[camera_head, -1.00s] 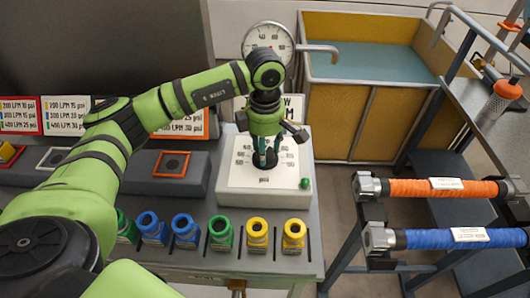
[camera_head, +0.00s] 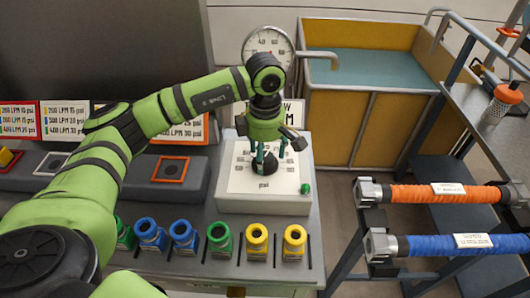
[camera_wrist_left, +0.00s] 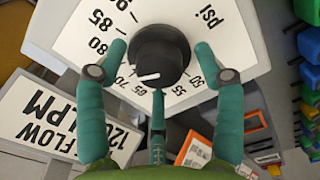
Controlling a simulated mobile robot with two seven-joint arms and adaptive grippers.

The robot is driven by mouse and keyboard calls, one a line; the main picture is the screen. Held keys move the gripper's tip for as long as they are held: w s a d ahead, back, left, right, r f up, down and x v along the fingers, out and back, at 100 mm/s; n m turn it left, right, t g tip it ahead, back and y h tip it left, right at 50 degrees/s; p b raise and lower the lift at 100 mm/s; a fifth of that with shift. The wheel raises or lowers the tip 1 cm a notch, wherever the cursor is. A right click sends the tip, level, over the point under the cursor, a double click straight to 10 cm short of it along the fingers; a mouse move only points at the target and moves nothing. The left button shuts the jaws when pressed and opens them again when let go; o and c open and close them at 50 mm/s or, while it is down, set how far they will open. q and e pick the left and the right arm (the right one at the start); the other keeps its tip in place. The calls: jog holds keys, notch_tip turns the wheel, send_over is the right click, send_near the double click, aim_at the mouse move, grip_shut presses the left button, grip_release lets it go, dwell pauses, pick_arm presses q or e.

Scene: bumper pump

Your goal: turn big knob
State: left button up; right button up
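The big knob (camera_head: 265,163) is a black round dial on a white panel (camera_head: 237,183) marked with psi numbers. In the left wrist view the knob (camera_wrist_left: 162,52) shows a white pointer line near the 65–70 marks. My left gripper (camera_head: 267,152) is above the knob with its fingers pointing down. In the left wrist view its three green fingers (camera_wrist_left: 160,75) are spread around the knob, one on each side and one below it. They look open, with gaps at the side fingers; contact cannot be told. My right gripper is not in view.
A pressure gauge (camera_head: 268,48) stands behind the panel. A small green button (camera_head: 305,188) is at the panel's right edge. Several blue, green and yellow pieces (camera_head: 257,238) line the console's front. Orange (camera_head: 430,193) and blue (camera_head: 460,243) hoses are on the right.

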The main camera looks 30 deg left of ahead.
aim_at(265, 156)
pick_arm(q)
jog(key=shift+r, duration=0.15)
notch_tip(265, 156, up, 12)
dwell(0.4)
dwell(0.3)
